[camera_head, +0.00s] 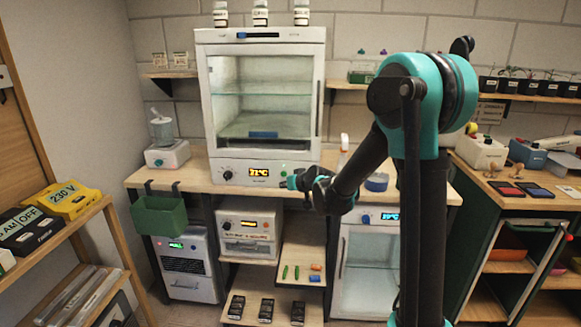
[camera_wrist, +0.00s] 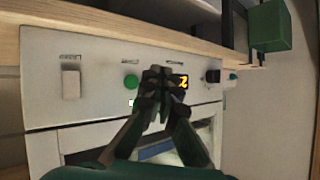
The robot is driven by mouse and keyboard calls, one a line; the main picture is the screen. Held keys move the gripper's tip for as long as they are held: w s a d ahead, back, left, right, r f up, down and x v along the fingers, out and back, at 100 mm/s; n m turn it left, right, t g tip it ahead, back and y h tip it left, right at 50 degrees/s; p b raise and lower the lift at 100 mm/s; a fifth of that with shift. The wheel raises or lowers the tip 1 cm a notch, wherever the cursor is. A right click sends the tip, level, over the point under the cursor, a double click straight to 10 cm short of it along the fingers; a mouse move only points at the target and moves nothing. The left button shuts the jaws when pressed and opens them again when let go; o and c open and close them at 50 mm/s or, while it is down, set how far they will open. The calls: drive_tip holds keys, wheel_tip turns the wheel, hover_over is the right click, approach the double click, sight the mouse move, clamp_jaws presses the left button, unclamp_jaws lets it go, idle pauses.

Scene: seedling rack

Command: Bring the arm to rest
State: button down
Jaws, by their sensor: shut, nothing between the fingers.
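My arm reaches across the right half of the head view, its teal and black links bent down and to the left. My gripper (camera_head: 291,182) is just in front of the lower right of the incubator's control panel. In the wrist view, its dark fingers (camera_wrist: 155,80) are together and empty. They overlap the panel (camera_wrist: 100,62) and partly hide the orange display (camera_wrist: 181,82). A green button (camera_wrist: 131,82) shows beside the fingertips. I cannot tell whether the fingers touch the panel.
The white incubator (camera_head: 206,100) stands on the wooden bench (camera_head: 140,181), its glass door shut. A green bin (camera_head: 158,217) hangs at the bench's left front. A lower shelf (camera_head: 302,250) holds small items. A side rack (camera_head: 32,262) is at left, and a green-sided cabinet (camera_head: 475,235) at right.

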drive_tip(key=s+d+f+m+g+h, duration=0.1)
drive_tip(key=s+d+f+g+h, duration=0.1)
drive_tip(key=s+d, duration=0.7)
drive_tip(key=s+d+f+m+g+h, duration=0.2)
drive_tip(key=s+d+f, duration=0.3)
drive_tip(key=s+d, duration=0.4)
drive_tip(key=s+d+f+m+g+h, duration=0.1)
drive_tip(key=s+d+f+h, duration=0.2)
drive_tip(key=s+d, duration=0.6)
drive_tip(key=s, duration=0.8)
drive_tip(key=shift+s+d+f+g, duration=0.2)
drive_tip(key=shift+d+f+g, duration=0.1)
drive_tip(key=shift+d+g, duration=0.1)
